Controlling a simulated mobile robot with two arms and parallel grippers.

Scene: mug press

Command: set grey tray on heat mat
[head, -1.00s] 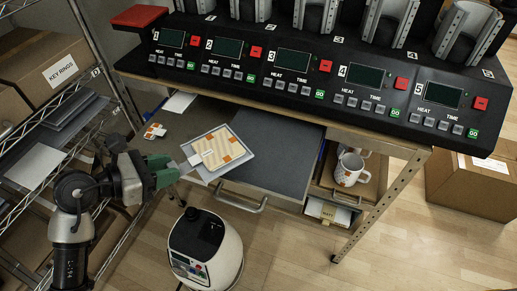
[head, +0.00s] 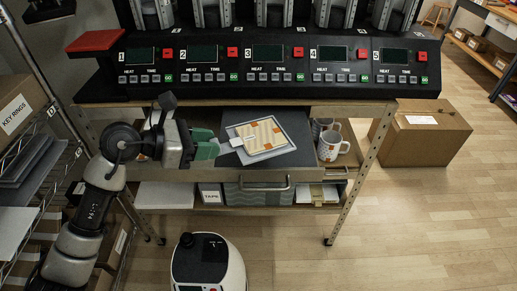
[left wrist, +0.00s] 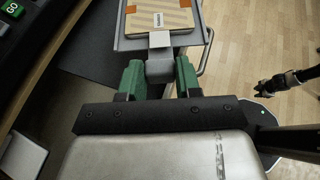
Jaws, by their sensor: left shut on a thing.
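The grey tray (head: 285,148) carries a light, wooden-looking board (head: 262,140) with orange corner patches and a small white label. My left gripper (head: 218,145) is shut on the tray's short handle tab, and its green fingers sit on either side of the tab in the left wrist view (left wrist: 160,72). The dark grey heat mat (head: 296,124) lies on the bench's pull-out surface. In the head view the tray overlaps it, hiding much of it; whether they touch I cannot tell.
A row of mug presses (head: 260,78) stands on the bench behind the mat. Patterned mugs (head: 330,142) stand just right of the mat. A wire rack (head: 40,160) stands at left, and a cardboard box (head: 425,135) on the floor at right.

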